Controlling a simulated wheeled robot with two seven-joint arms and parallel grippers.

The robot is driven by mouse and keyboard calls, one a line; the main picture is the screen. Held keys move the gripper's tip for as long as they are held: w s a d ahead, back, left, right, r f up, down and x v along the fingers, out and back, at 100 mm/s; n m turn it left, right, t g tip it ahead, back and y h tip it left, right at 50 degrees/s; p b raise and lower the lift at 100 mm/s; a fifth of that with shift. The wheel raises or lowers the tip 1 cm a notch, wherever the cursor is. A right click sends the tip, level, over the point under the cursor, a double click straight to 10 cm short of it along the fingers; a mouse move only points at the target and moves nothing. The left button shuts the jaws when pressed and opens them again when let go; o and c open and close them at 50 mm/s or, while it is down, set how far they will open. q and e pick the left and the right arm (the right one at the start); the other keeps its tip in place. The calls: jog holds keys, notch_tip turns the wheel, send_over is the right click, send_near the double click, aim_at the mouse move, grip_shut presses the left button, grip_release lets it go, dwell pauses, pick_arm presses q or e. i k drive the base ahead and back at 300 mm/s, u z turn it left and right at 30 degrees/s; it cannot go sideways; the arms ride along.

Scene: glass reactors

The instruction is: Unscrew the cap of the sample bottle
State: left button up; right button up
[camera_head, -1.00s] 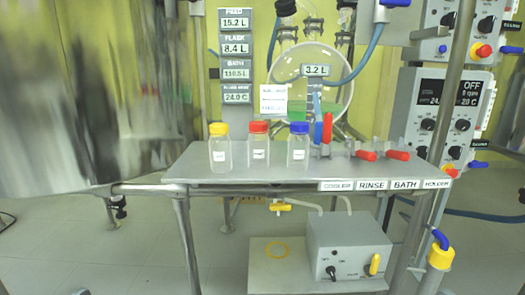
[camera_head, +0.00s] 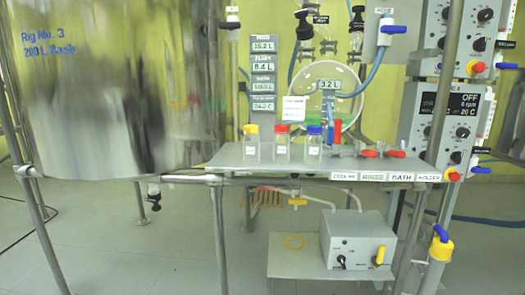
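Three clear sample bottles with white labels stand upright in a row on the grey metal shelf (camera_head: 230,158). The left bottle (camera_head: 251,150) has a yellow cap (camera_head: 251,129), the middle bottle (camera_head: 282,150) a red cap (camera_head: 283,129), and the right bottle (camera_head: 313,150) a blue cap (camera_head: 314,130). All three caps sit on their bottles. Neither of my grippers is in view.
A large steel tank (camera_head: 110,90) stands at the left. Red-handled valves (camera_head: 395,154) and a red upright handle (camera_head: 337,132) are right of the bottles. A round glass flask (camera_head: 335,88) is behind. A grey control box (camera_head: 357,240) sits below. Grey control panels (camera_head: 440,120) stand at the right.

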aim_at(281, 141)
jog(key=u, duration=1.4)
jog(key=i, duration=0.9)
jog(key=z, duration=1.5)
